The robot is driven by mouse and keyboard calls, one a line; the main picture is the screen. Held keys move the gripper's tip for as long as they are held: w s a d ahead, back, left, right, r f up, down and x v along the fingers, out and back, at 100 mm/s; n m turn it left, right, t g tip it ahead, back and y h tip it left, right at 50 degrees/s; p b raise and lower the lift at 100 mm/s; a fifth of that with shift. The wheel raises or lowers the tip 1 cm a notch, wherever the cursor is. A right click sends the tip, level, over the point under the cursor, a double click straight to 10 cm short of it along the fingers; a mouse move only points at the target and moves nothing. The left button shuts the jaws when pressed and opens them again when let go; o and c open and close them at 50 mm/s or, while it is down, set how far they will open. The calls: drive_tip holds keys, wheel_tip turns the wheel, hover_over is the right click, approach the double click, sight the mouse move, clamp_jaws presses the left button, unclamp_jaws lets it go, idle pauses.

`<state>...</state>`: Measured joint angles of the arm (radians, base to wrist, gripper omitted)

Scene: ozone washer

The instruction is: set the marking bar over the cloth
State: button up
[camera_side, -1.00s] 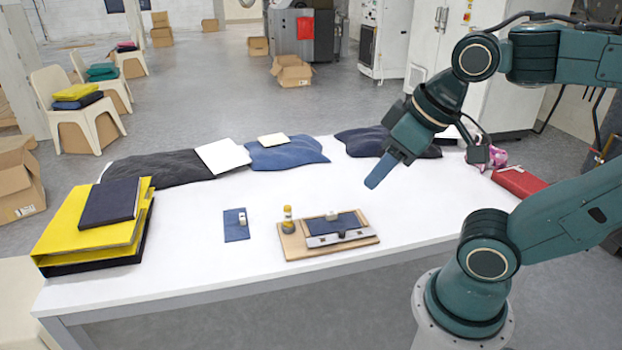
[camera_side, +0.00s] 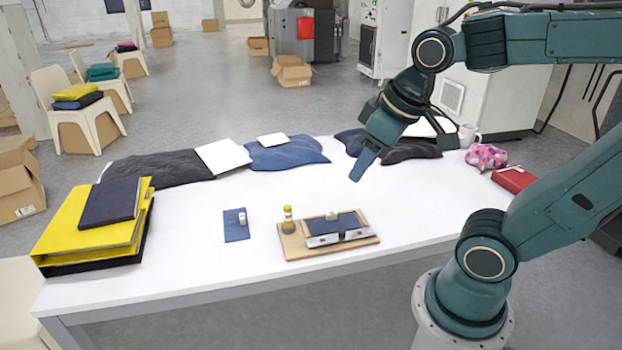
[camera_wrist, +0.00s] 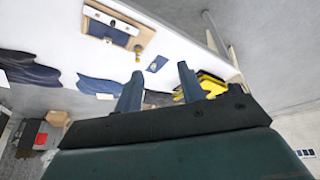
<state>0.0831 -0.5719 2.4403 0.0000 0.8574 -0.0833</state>
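The dark blue cloth (camera_side: 336,223) lies flat on a wooden board (camera_side: 290,247) on the white table; it also shows in the wrist view (camera_wrist: 100,29). A pale bar with dark marks, apparently the marking bar (camera_side: 338,238), lies along the cloth's front edge. It also shows in the wrist view (camera_wrist: 119,18). A small pale block (camera_side: 332,216) sits on the cloth's far part. My gripper (camera_side: 358,175) hangs above the table, behind and right of the board, apart from everything. In the wrist view its fingers (camera_wrist: 156,88) are spread with nothing between them.
A yellow-capped bottle (camera_side: 288,220) stands on the board's left end. A small blue swatch (camera_side: 236,228) with a pale piece on it lies left. Stacked yellow folders (camera_side: 95,232) fill the left end. Folded garments (camera_side: 287,154) line the back; a red box (camera_side: 517,181) lies right.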

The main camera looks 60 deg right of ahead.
drive_tip(key=w+d+f+g, duration=0.1)
drive_tip(key=w+d+f, duration=0.2)
drive_tip(key=w+d, duration=0.15)
drive_tip(key=g, duration=0.4)
hover_over(342, 231)
wheel_tip(342, 231, down, 16)
drive_tip(key=shift+f, duration=0.15)
drive_tip(key=shift+f, duration=6.8)
clamp_jaws()
